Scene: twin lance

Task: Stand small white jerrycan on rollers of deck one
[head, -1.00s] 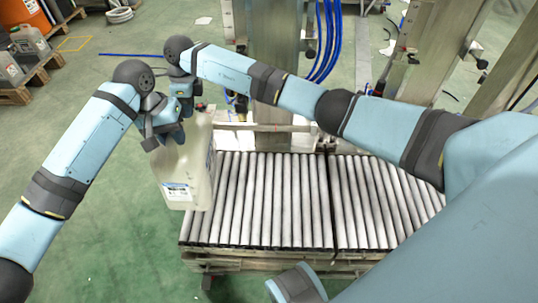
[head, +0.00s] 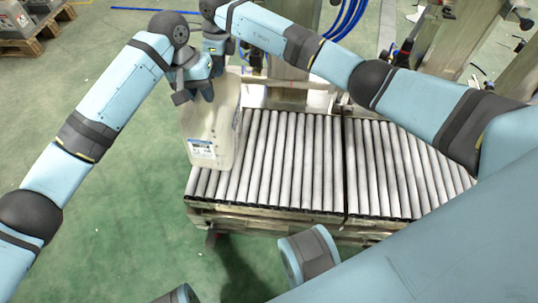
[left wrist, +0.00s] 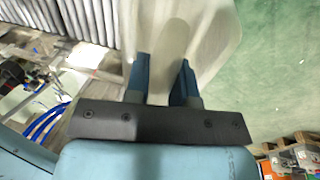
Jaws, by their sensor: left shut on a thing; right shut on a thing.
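The small white jerrycan (head: 213,125) hangs between my two grippers at the left end of the roller deck (head: 285,165). It is roughly upright, with a label low on its front. Its base overlaps the left rollers in the picture; I cannot tell whether it touches them. My left gripper (head: 193,95) is shut on the can's top at the near side. In the left wrist view, the fingers of my left gripper (left wrist: 164,62) straddle part of the pale jerrycan (left wrist: 215,45). My right gripper (head: 217,68) is shut on the can's top behind, its fingers mostly hidden.
A second roller section (head: 405,170) adjoins on the right; both sections look bare apart from the can. A metal post and blue hoses (head: 345,30) stand behind the rollers. A pallet with containers (head: 30,35) is at the far left. Green floor is open at left.

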